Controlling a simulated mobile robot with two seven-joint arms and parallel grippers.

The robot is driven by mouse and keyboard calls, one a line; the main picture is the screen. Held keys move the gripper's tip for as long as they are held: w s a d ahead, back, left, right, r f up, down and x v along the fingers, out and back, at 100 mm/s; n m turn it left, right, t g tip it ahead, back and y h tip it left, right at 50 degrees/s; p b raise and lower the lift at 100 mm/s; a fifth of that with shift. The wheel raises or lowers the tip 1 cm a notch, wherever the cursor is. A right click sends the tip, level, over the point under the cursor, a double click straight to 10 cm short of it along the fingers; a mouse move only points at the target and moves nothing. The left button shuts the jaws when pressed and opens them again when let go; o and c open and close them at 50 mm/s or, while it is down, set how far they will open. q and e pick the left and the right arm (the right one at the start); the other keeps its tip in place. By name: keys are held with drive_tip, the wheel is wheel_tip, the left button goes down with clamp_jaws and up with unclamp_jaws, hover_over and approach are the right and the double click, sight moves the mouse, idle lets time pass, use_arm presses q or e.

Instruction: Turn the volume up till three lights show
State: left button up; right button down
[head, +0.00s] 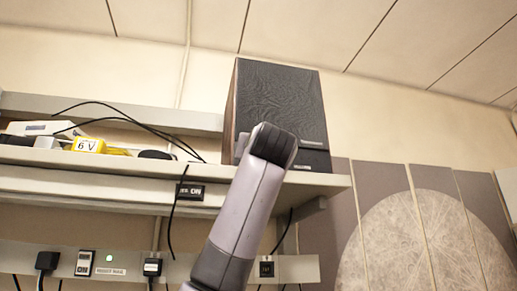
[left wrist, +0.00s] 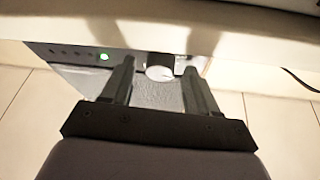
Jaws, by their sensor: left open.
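The dark speaker (head: 285,98) stands on the upper shelf in the head view; my arm covers part of its lower front. In the left wrist view its dark control strip has a pale round volume knob (left wrist: 160,73) and a row of small lights. One light (left wrist: 105,57) glows green; the others to its left look dark. My left gripper (left wrist: 159,66) is open, with one finger on each side of the knob. I cannot tell whether the fingers touch it. The gripper itself is hidden in the head view. My right gripper is not in view.
The shelf (head: 100,161) also holds a yellow 6 V item (head: 88,145), loose black cables and a white box (head: 50,128), all left of the speaker. Below runs a power strip (head: 207,264) with plugs. A round-patterned panel (head: 420,240) stands at right.

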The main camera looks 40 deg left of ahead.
use_arm(q)
drive_tip(key=c, duration=1)
drive_tip(key=shift+m, duration=0.6)
drive_tip(key=shift+s+a+r+m+t+h, duration=0.15)
drive_tip(key=shift+m+h, duration=0.8)
drive_tip(key=shift+m, duration=1)
drive_tip(key=shift+d+r+m+t+h, duration=0.1)
drive_tip(key=shift+m+h, duration=0.9)
drive_tip(key=shift+m, duration=0.9)
drive_tip(key=shift+s+a+r+m+t+h, duration=0.15)
drive_tip(key=shift+m+h, duration=0.8)
drive_tip(key=shift+m, duration=1)
drive_tip(key=shift+f, duration=0.1)
